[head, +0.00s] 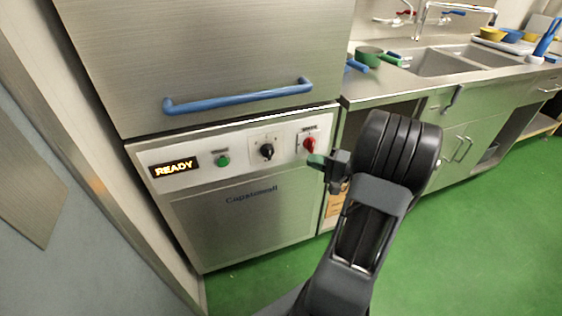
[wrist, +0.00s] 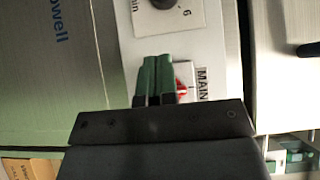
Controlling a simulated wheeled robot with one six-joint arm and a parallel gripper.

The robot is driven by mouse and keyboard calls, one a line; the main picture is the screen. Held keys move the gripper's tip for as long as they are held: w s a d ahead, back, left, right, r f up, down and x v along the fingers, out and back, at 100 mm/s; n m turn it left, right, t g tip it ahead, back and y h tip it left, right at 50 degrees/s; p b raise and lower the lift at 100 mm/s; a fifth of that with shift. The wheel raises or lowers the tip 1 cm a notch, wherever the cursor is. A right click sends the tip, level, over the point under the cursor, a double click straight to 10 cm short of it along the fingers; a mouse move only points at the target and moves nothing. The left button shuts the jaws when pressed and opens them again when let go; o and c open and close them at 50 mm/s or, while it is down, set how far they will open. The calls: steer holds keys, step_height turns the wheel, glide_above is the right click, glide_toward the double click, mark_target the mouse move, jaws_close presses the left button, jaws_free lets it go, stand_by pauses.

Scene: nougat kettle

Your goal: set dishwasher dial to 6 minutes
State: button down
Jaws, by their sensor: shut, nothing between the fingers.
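The dishwasher's dial is a black knob (head: 267,151) on the white control panel (head: 235,172), between a green button and a red switch. The dial's setting is too small to read. In the wrist view its black edge (wrist: 163,3) is cut off at the top, with a "6" beside it and letters ending in "in" on its other side. My gripper (head: 314,160) is shut and empty in front of the panel's right end, by the red switch. In the wrist view my green fingertips (wrist: 157,60) are together, just beside the red switch (wrist: 185,80); contact cannot be told.
A display (head: 174,167) reads "READY", with a green button (head: 223,161) to its right. A blue bar handle (head: 240,99) runs across the hood above the panel. Green floor is clear at lower right.

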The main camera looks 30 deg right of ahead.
mark_target(273, 153)
steer(key=x, duration=0.2)
steer(key=a+x, duration=0.1)
steer(key=x, duration=0.2)
steer(key=s+b+x, duration=0.1)
steer(key=x, duration=0.2)
steer(key=shift+w+a, duration=0.1)
steer(key=shift+a, duration=0.2)
steer(key=shift+w+a, duration=0.2)
steer(key=shift+a, duration=0.65)
